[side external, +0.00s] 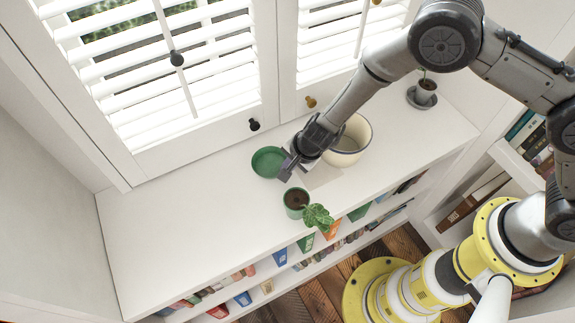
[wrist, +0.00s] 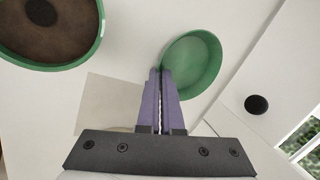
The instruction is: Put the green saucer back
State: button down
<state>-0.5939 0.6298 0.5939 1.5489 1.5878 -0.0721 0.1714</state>
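The green saucer (side external: 268,162) is at the back of the white shelf top, near the shutters. In the wrist view the saucer (wrist: 197,62) shows its inside, with its near rim at my fingertips. My gripper (side external: 288,168) reaches down at the saucer's right side. In the wrist view my gripper (wrist: 160,72) has its two fingers almost together, with the saucer's rim pinched at their tips. I cannot tell whether the saucer touches the shelf. A green pot (side external: 294,205) with soil stands in front of it; the pot (wrist: 88,52) is also in the wrist view.
A cream pot (side external: 358,133) stands close behind my gripper. A pale square (side external: 320,180) lies on the shelf top (side external: 190,225). A leafy plant (side external: 318,215) is beside the green pot. A small grey pot (side external: 425,92) stands at the far right. The left of the shelf top is clear.

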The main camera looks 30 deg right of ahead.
dwell(0.3)
jog(key=c, duration=1.5)
grip_release()
jog(key=shift+f, duration=0.15)
jog(key=o, duration=0.4)
jog(key=shift+v, duration=6.1)
